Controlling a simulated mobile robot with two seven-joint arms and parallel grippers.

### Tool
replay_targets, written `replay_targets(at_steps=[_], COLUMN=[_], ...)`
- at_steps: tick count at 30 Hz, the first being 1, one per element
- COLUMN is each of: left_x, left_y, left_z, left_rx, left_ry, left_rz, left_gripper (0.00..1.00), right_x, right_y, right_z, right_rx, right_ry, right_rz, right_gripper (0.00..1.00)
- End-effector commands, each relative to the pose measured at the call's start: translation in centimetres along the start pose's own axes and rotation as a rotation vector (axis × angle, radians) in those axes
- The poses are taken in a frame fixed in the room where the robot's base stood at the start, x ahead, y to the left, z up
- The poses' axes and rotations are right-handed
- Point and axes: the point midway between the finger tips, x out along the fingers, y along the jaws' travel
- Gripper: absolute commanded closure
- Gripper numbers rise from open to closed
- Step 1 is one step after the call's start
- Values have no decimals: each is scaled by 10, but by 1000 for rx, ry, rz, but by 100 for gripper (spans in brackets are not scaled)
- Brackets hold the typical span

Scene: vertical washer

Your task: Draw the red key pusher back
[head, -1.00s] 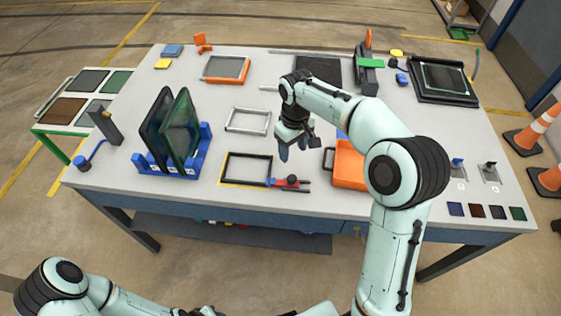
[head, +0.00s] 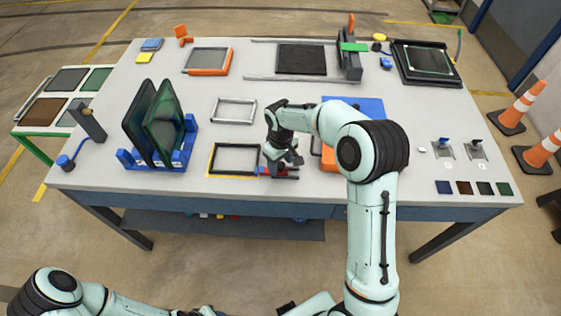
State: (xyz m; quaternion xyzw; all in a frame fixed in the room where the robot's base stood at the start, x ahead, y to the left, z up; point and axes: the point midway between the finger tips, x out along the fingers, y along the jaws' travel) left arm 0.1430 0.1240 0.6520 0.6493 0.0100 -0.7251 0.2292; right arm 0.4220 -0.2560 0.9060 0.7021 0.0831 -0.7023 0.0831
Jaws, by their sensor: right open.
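The red key pusher (head: 282,175) sits on a dark bar by the right end of the black rectangular frame (head: 235,174) near the table's front edge. A blue piece shows beside it on the left. My right gripper (head: 280,172) is low over the pusher, pointing down with its jaws open, and hides most of it. I cannot tell whether the fingers touch it. My left arm shows at the bottom left; its gripper cannot be made out.
A blue rack (head: 157,162) with dark panels stands on the left. An orange box (head: 329,160) is close right of my right gripper, partly behind my arm. A silver frame (head: 234,111) lies behind the black frame.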

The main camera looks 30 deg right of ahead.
Motion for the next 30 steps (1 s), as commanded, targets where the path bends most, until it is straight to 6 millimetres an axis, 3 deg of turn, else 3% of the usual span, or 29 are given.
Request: replay_targets(at_steps=[8, 13, 19, 26, 30], left_x=[0, 0, 1, 11, 11], left_y=[0, 0, -1, -6, -6], left_z=[0, 0, 1, 7, 7], left_rx=[0, 0, 0, -3, -3], left_ry=[0, 0, -1, -9, -10], left_rz=[0, 0, 0, -3, -3], left_gripper=[63, 63, 63, 63, 63], right_x=[1, 1, 1, 2, 0], right_y=[0, 0, 4, 29, 33], right_z=[0, 0, 3, 29, 33], right_rx=[0, 0, 1, 5, 2], right_ry=[0, 0, 0, 0, -1], right_rz=[0, 0, 0, 1, 2], right_gripper=[45, 100, 100, 100, 100])
